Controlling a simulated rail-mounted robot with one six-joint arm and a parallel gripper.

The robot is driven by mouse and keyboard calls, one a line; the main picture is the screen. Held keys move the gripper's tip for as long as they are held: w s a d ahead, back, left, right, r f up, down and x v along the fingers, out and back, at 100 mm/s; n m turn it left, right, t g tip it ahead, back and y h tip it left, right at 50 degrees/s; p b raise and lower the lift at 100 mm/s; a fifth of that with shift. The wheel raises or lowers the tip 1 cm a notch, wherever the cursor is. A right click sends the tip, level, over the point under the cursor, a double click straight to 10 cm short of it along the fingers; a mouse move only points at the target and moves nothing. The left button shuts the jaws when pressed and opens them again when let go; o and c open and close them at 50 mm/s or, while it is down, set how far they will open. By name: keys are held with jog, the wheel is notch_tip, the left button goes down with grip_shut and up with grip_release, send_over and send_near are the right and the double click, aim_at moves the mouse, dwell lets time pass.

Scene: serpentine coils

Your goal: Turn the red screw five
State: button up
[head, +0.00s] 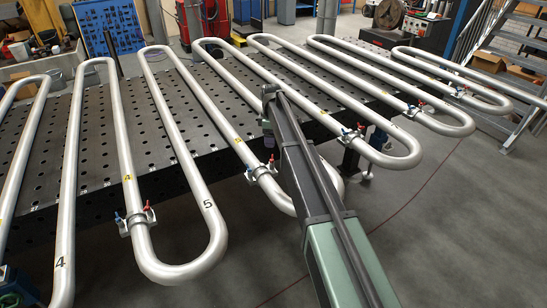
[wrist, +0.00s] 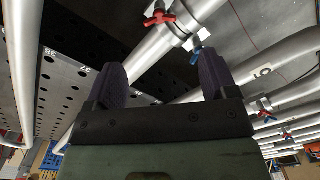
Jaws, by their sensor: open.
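Silver serpentine coils (head: 190,150) carry clamps with a red and a blue screw each. The clamp nearest my gripper (head: 268,142) has a red screw (head: 272,160) and a blue screw (head: 248,176); a small yellow mark that may be a 5 is on the pipe above it. In the wrist view my gripper (wrist: 162,76) is open and empty, its two dark purple fingers apart. A red screw (wrist: 157,15) and a blue screw (wrist: 196,50) show beyond the fingers, apart from them. A black 5 is on the coil bend further left.
A perforated dark table (head: 105,150) lies under the coils. Another clamp (head: 137,219) sits to the left, and several more (head: 350,133) to the right. Pipes run close on both sides of my gripper. The grey floor (head: 450,240) at lower right is clear.

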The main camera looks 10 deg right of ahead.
aim_at(272, 157)
notch_tip(272, 157, down, 10)
jog(key=b, duration=0.9)
jog(key=shift+r, duration=0.15)
jog(key=shift+c, duration=0.2)
jog(key=c, duration=0.9)
